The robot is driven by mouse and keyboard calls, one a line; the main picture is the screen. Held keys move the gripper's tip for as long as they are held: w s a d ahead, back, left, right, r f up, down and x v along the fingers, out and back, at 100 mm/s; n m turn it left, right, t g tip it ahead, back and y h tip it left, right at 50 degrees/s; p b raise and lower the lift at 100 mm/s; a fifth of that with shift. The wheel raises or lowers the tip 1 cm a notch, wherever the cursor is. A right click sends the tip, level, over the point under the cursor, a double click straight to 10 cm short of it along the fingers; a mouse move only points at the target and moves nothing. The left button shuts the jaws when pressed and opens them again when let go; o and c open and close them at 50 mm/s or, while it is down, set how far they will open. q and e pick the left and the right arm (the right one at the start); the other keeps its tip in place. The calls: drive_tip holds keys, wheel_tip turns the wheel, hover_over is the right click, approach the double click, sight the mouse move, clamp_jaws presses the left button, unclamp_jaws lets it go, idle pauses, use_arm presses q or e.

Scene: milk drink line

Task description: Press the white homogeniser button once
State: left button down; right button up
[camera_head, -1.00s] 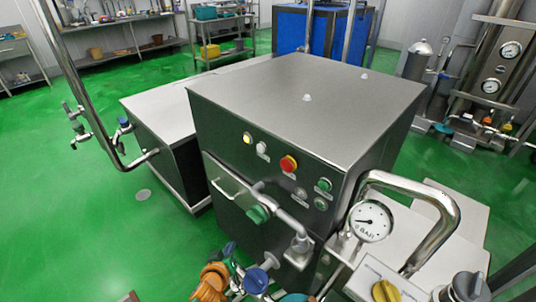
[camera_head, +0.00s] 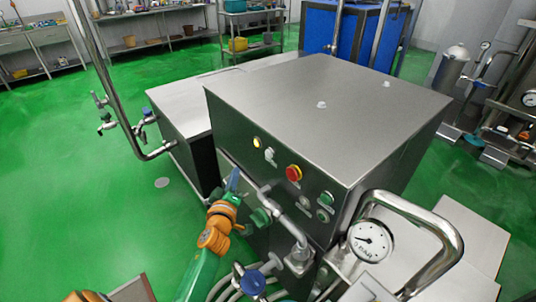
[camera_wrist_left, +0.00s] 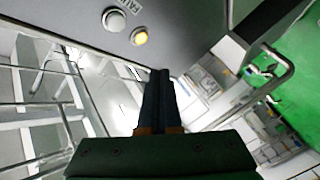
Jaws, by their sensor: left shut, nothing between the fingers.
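The white button (camera_head: 270,154) sits on the sloping front panel of the steel homogeniser cabinet (camera_head: 330,105), between a lit yellow lamp (camera_head: 257,143) and a red button (camera_head: 293,172). In the left wrist view the white button (camera_wrist_left: 113,19) is at the top, left of the lit yellow lamp (camera_wrist_left: 139,37). My left gripper (camera_head: 233,180) is shut and empty, just below and left of these controls. Its fingertips (camera_wrist_left: 160,76) appear below the lamp in the wrist view, apart from the white button. My right gripper is out of view.
A green button (camera_head: 327,198) and smaller dark controls sit right of the red one. A pipe with a green-handled valve (camera_head: 261,216) runs close to my left gripper. A pressure gauge (camera_head: 370,241) and bent pipe stand at the right. Green floor is open at left.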

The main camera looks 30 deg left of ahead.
sight(269, 154)
use_arm(q)
drive_tip(key=w+d+b, duration=0.3)
drive_tip(key=w, duration=0.5)
drive_tip(key=shift+w+d+b, duration=0.15)
drive_tip(key=shift+d+b, duration=0.1)
drive_tip(key=shift+b, duration=0.1)
drive_tip(key=shift+f, duration=0.1)
idle(1.6)
drive_tip(key=shift+w+d+b, duration=0.15)
drive_tip(key=shift+w+b, duration=0.2)
drive_tip(key=shift+b, duration=0.05)
drive_tip(key=shift+w+d+b, duration=0.15)
drive_tip(key=shift+w+b, duration=0.25)
drive_tip(key=shift+b, duration=0.1)
idle(0.4)
drive_tip(key=shift+s, duration=0.15)
drive_tip(key=shift+s+a+p, duration=0.3)
drive_tip(key=shift+s+p, duration=0.2)
drive_tip(key=shift+s, duration=0.1)
